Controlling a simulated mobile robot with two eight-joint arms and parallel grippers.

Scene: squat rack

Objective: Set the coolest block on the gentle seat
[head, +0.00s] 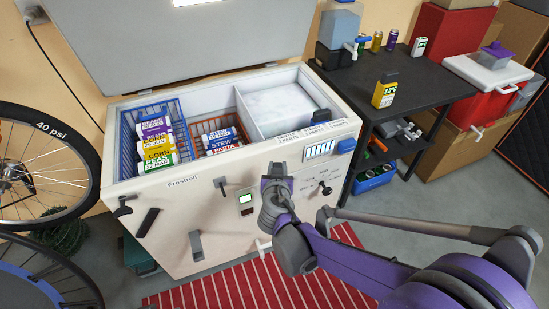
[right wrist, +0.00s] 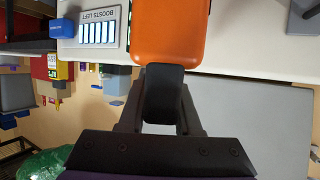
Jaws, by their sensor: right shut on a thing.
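My right gripper (head: 276,184) is in front of the chest freezer's front wall (head: 190,215). In the right wrist view it is shut on the black grip (right wrist: 163,88) of an orange block (right wrist: 170,35). The orange block is hidden behind my gripper in the head view. A blue block (head: 346,146) sits at the freezer's right front edge, next to the "boosts left" panel (head: 319,150); it also shows in the right wrist view (right wrist: 62,28). A dark block (head: 321,115) stands on the rim near small labels too small to read. My left gripper is not in view.
The freezer lid (head: 185,40) is open. A black side table (head: 430,85) stands at right. A bicycle wheel (head: 45,160) is at left; a striped mat (head: 215,292) lies below.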

